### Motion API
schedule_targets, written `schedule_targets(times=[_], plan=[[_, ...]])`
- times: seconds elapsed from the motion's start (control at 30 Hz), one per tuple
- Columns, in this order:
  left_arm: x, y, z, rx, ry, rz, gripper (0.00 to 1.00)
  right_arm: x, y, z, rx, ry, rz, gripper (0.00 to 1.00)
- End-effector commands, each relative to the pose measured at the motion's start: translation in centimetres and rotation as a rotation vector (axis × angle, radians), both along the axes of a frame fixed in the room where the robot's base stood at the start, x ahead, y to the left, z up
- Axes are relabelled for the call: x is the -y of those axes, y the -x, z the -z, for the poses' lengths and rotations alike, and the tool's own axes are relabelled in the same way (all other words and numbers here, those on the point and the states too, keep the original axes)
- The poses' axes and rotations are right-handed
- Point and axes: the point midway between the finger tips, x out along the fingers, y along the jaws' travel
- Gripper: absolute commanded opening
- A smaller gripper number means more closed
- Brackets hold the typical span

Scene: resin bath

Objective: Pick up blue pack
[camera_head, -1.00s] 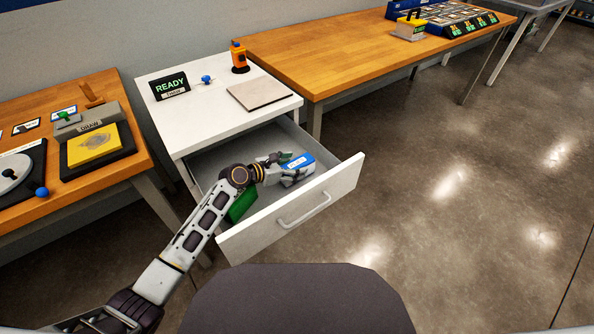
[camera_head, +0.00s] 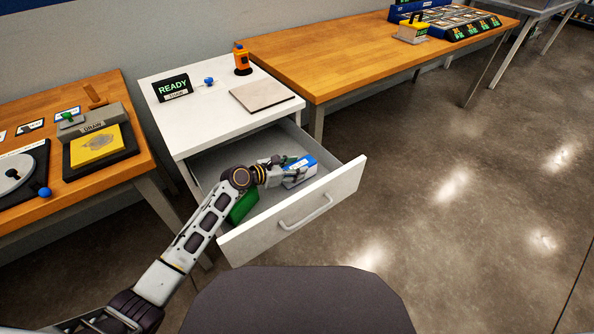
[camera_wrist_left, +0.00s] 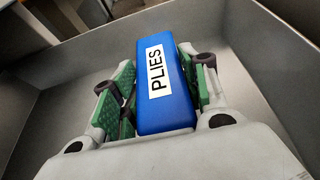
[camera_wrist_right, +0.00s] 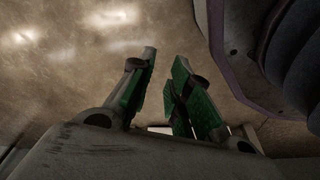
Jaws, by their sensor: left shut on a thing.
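The blue pack (camera_head: 301,164) is in the open drawer (camera_head: 336,187), towards its right end. In the left wrist view the blue pack (camera_wrist_left: 164,92) carries a white label reading "PLIES". My left gripper (camera_head: 292,168) reaches into the drawer and is shut on the pack, with the green finger pads (camera_wrist_left: 158,85) on either side of it. Whether the pack touches the drawer floor is hidden. My right gripper (camera_wrist_right: 158,85) shows in the right wrist view, with its fingers apart and nothing between them above the floor.
A green pack (camera_head: 242,206) lies in the drawer's left part, below my left arm. The drawer front and walls surround the left gripper.

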Motion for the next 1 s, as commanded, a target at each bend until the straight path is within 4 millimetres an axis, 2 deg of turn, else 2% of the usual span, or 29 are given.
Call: schedule_targets(times=[0.33,0.47,0.53,1.0], plan=[[0.0,0.0,-1.1,0.003,0.001,0.001,0.13,0.2,0.0,0.1,0.012,-0.001,0.001,0.19],[0.0,0.0,-1.9,0.002,0.001,0.0,0.13,0.7,0.2,0.9,0.017,0.005,0.003,0.19],[0.0,-0.1,-2.6,0.002,0.002,-0.001,0.13,1.5,0.7,1.6,0.016,0.014,0.002,0.19],[0.0,0.0,-7.5,0.003,0.002,-0.001,0.13,3.2,3.6,4.3,0.031,0.024,0.005,0.19]])
